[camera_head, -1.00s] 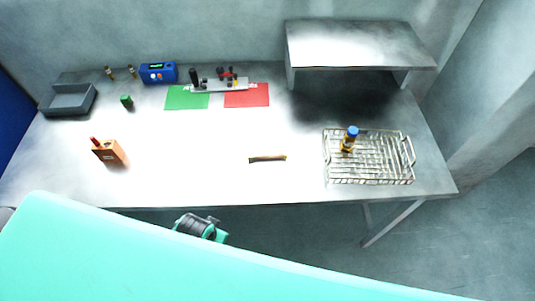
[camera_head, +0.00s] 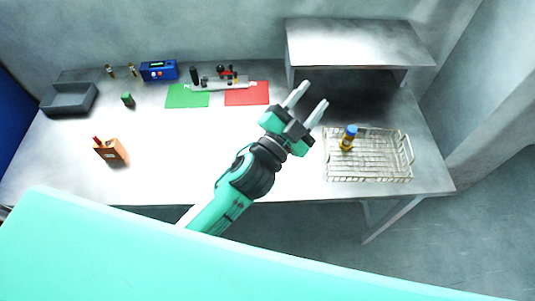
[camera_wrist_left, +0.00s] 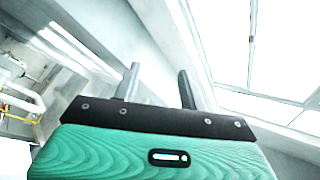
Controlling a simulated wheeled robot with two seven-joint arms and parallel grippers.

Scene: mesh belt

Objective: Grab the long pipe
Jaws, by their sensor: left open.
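My left gripper (camera_head: 308,96) is raised over the middle of the table in the head view, open, with its two grey fingers pointing up and to the right. Nothing shows between the fingers, also in the left wrist view (camera_wrist_left: 158,72). The long pipe, a thin brownish piece that lay on the mid table in the earlier head view, is not visible now; my wrist and forearm cover that spot. My right gripper is not in view.
A wire rack (camera_head: 370,172) with a blue-capped bottle (camera_head: 349,137) stands right of the gripper. A raised metal shelf (camera_head: 358,45) is behind. An orange-brown block (camera_head: 112,152), a grey tray (camera_head: 70,99) and a blue device (camera_head: 158,71) are at left.

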